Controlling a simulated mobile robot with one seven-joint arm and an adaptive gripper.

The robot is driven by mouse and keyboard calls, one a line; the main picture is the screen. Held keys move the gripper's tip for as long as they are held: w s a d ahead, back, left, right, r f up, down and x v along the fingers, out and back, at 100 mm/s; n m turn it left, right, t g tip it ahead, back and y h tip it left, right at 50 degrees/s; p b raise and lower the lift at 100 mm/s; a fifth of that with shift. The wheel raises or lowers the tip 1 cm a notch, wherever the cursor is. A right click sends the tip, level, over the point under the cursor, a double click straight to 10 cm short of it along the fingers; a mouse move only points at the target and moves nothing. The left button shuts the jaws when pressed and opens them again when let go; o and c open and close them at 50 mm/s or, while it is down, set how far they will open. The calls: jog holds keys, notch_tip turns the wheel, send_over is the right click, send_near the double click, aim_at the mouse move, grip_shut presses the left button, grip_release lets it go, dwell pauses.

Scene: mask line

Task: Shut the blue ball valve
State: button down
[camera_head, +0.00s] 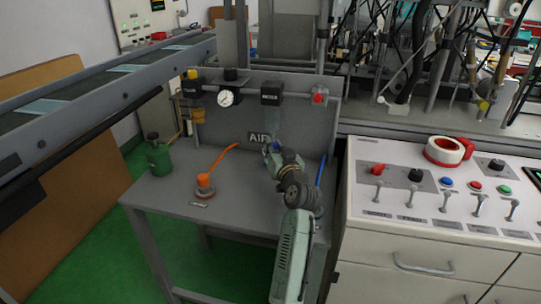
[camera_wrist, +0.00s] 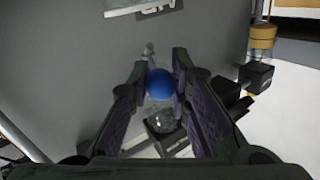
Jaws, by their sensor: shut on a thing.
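In the head view my gripper hides most of this spot. I cannot tell whether knob and lever belong together.
A gauge (camera_head: 225,98), labelled box (camera_head: 271,94) and red knob (camera_head: 319,97) line the pipe above. A control desk (camera_head: 440,205) stands close right.

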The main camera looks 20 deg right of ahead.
jog(key=shift+s+d+f+n+y+b, duration=0.1)
jog(key=shift+d+f+n+y+b, duration=0.3)
jog(key=shift+y+b, duration=0.55)
jog(key=shift+d+r+n+y+b, duration=0.3)
jog(key=shift+n+y+b, duration=0.45)
jog(key=shift+b, duration=0.25)
jog(key=shift+r, duration=0.1)
jog(key=c, duration=1.4)
grip_release()
jog(key=shift+c, duration=0.2)
notch_tip(320, 180, up, 10)
